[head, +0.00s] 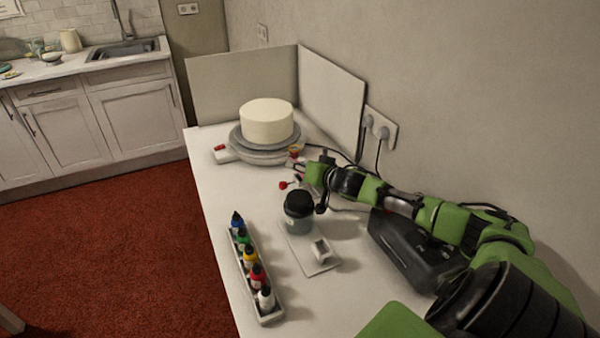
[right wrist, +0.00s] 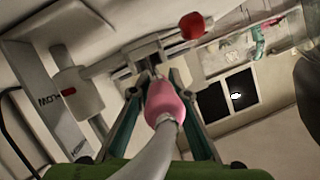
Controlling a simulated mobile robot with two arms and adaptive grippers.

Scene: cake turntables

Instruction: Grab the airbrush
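The airbrush shows in the right wrist view as a pink part (right wrist: 165,102) with a grey hose running toward the camera. Its front, near a pale holder (right wrist: 78,93), is partly hidden. My right gripper (right wrist: 156,85) has one finger on each side of the pink part. The fingers look apart, with narrow gaps beside it; I see no clear grip. In the head view my right gripper (head: 305,173) is low over the table, in front of the cake turntable (head: 262,155), and largely hides the airbrush. My left gripper is out of view.
A white cake (head: 267,120) stands on the turntable. A dark-lidded jar (head: 298,212) and a rack of several paint bottles (head: 258,298) stand nearer. A black compressor (head: 410,250) sits under my right arm. White panels (head: 335,95) close off the table's back corner.

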